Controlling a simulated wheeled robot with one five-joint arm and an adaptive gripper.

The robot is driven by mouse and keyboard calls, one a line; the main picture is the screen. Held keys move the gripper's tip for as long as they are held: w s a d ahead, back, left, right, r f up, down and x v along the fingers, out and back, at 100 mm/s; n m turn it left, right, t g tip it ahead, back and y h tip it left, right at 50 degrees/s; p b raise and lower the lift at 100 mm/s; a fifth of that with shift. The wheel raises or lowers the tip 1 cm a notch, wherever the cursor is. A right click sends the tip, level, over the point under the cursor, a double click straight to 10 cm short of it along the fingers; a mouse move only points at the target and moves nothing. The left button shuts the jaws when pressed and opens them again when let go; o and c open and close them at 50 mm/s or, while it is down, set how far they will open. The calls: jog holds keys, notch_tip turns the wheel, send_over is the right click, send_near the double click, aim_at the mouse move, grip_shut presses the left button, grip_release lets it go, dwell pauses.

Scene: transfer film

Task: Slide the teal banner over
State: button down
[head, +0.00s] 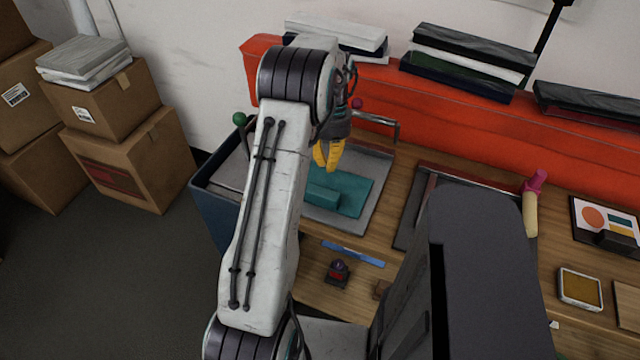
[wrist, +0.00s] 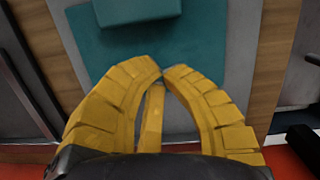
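The teal banner (head: 352,186) is a flat teal sheet lying on a grey plate (head: 378,180) on the wooden bench. A raised teal block (head: 322,196) sits on the banner. In the wrist view the banner (wrist: 205,45) spreads beyond my fingertips, with the block (wrist: 138,12) at the top. My gripper (head: 327,156) has yellow fingers pointing down at the banner's far edge. In the wrist view its fingertips (wrist: 165,72) nearly meet, with nothing seen between them. I cannot tell whether they touch the sheet. My arm hides the left part of the plate.
A blue ruler-like strip (head: 352,254) and a small dark stamp-like object (head: 338,273) lie in front of the plate. Another framed plate (head: 410,215) is to the right. A red ledge (head: 440,120) with stacked books runs behind. A blue bin (head: 212,205) stands left.

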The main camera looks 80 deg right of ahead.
aim_at(320, 192)
jog(key=a+p, duration=0.1)
jog(key=a, duration=0.1)
jog(key=a+p, duration=0.2)
jog(key=w+a+p, duration=0.1)
jog(key=a+p, duration=0.1)
jog(key=a, duration=0.1)
jog(key=shift+r, duration=0.2)
jog(key=shift+f+p, duration=0.4)
jog(key=shift+p, duration=0.7)
jog(key=shift+f+b, duration=0.6)
jog(key=shift+b, duration=0.2)
jog(key=shift+f, duration=0.1)
